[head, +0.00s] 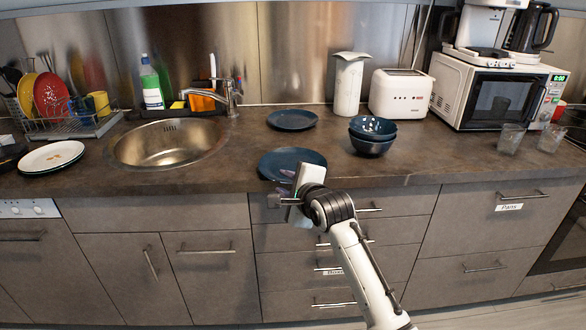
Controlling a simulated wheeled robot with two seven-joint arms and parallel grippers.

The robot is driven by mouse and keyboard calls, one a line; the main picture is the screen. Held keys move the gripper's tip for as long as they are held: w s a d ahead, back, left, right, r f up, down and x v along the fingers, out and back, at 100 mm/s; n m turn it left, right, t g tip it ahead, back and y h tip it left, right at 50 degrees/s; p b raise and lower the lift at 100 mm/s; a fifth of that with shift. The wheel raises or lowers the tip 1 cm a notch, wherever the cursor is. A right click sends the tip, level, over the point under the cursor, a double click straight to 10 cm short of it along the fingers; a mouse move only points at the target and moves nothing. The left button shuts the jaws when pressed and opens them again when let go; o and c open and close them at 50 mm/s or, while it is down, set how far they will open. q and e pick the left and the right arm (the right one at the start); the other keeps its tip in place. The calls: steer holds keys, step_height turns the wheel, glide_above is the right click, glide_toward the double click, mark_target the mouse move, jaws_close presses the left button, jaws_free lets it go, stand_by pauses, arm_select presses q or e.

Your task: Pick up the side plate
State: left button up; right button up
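Two dark blue plates lie on the brown counter. One plate (280,160) is near the front edge, and a smaller-looking plate (292,119) lies farther back. I cannot tell for certain which one is the side plate. My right gripper (284,186) is at the counter's front edge, by the near side of the front plate. My wrist and gripper body cover part of that plate's right front rim. Whether the fingers are open, shut or touching the rim is too small to tell. My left gripper is out of view.
Stacked blue bowls (371,145) stand right of the front plate. The sink (170,143) is to the left, with a dish rack (75,125) and white plates (50,157) beyond. A toaster (401,94), microwave (492,96) and glasses (510,139) stand right. Drawers are below the counter.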

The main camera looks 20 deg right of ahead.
mark_target(278, 180)
steer(key=shift+x, duration=2.1)
steer(key=shift+f, duration=0.1)
steer(key=shift+s, duration=0.1)
jaws_close()
